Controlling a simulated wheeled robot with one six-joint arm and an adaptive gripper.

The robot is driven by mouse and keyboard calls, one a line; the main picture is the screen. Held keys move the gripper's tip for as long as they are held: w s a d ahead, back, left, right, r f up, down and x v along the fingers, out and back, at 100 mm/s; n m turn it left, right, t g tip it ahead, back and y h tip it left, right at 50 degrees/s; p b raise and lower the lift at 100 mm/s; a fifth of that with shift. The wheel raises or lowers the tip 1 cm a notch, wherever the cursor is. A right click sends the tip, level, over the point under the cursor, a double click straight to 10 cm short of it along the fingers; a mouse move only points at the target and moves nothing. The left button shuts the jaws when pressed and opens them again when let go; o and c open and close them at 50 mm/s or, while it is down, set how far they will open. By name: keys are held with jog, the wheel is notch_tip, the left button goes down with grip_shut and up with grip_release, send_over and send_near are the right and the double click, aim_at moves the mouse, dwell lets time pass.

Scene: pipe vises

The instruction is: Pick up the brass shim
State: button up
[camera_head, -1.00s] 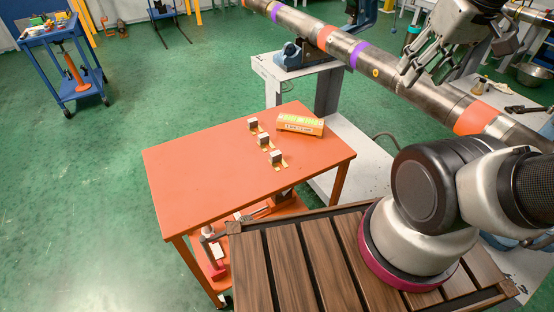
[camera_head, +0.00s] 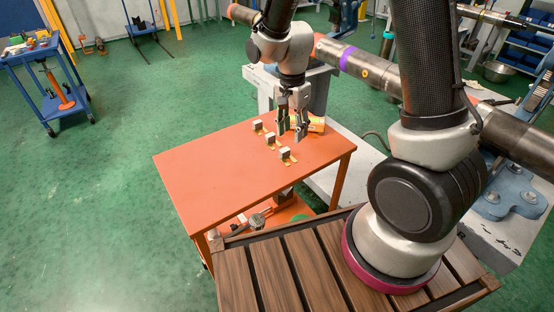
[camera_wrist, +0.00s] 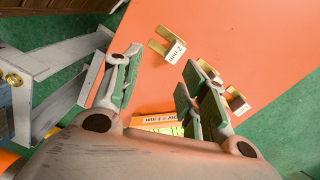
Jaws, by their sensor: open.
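Three small brass shims with pale labelled blocks stand in a row on the orange table: the far one (camera_head: 257,128), the middle one (camera_head: 271,140) and the near one (camera_head: 286,156). In the wrist view, one brass shim (camera_wrist: 170,47) with a "2 mm" label is the most fully seen. Another (camera_wrist: 237,102) sits beyond the right finger, and one (camera_wrist: 208,68) is partly hidden by it. My gripper (camera_head: 292,131) points down above the table, to the right of the row. Its fingers (camera_wrist: 161,75) are apart with nothing between them.
A yellow-and-orange labelled box (camera_head: 317,124) lies behind my gripper, partly hidden; its edge shows between the fingers in the wrist view (camera_wrist: 158,121). A long steel pipe (camera_head: 364,66) in blue vises runs behind the table. The left of the orange table (camera_head: 205,175) is clear.

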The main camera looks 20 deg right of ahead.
aim_at(287, 148)
jog(key=shift+w+a+m, duration=0.25)
jog(key=shift+w+m, duration=0.2)
jog(key=shift+m, duration=0.45)
jog(key=shift+w+m+t, duration=0.25)
jog(key=shift+m+t, duration=0.05)
jog(key=shift+m, duration=0.5)
jog(key=f, duration=0.7)
jog(key=shift+s+a+f, duration=0.2)
jog(key=shift+a+f, duration=0.05)
jog(key=shift+f, duration=0.1)
grip_shut()
